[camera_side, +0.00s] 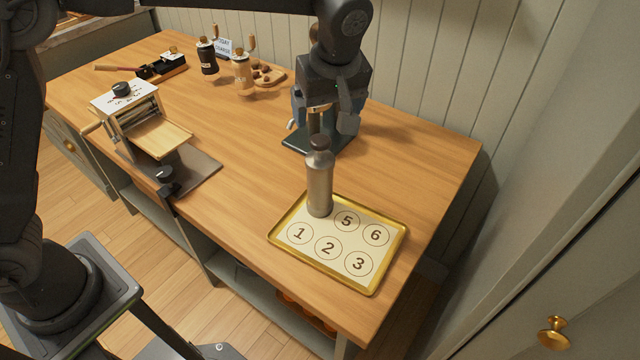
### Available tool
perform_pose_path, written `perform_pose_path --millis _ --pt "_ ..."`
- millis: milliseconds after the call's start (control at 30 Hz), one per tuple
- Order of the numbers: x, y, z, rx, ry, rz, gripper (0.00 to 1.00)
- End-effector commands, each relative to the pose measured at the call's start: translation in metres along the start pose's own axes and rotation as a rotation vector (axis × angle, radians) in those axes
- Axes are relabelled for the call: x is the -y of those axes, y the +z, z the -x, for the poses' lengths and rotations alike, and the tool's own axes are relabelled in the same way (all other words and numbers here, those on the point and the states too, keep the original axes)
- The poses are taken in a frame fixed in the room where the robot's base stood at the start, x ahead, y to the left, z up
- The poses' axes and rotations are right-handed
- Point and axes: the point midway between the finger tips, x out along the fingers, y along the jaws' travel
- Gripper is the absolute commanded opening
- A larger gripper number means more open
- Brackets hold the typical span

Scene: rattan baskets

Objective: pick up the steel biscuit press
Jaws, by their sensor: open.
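The steel biscuit press (320,185) stands upright on the back left part of a gold-rimmed tray (330,272), with a dark knob on top. The tray has a cream sheet with numbered circles; 1, 2, 3, 5 and 6 show, and the press stands where another circle would fall. My gripper (323,124) is open, pointing down, above and behind the press in this view. Its fingers look apart from the press, though the exact height gap is hard to tell.
A dark green base (296,142) with a partly hidden device sits behind my gripper. A roller machine (133,115) stands at left on a dark board. Two mills (242,73) and a small wooden board are at the back. Bare tabletop lies left of the tray.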

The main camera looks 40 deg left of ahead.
Motion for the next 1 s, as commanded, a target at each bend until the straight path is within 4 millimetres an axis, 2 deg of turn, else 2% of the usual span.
perform_pose_path --millis 100,300,533,800,1000 --pt "0.001 0.000 -0.026 0.001 -0.005 0.000 0.88" --pt "0.001 -0.001 -0.057 0.000 -0.003 -0.001 0.88" --pt "0.001 -0.001 -0.072 0.000 -0.002 -0.002 0.88" --pt "0.003 -0.002 -0.110 0.001 -0.002 -0.002 0.88" --pt "0.002 -0.002 -0.117 0.001 0.001 -0.002 0.88"
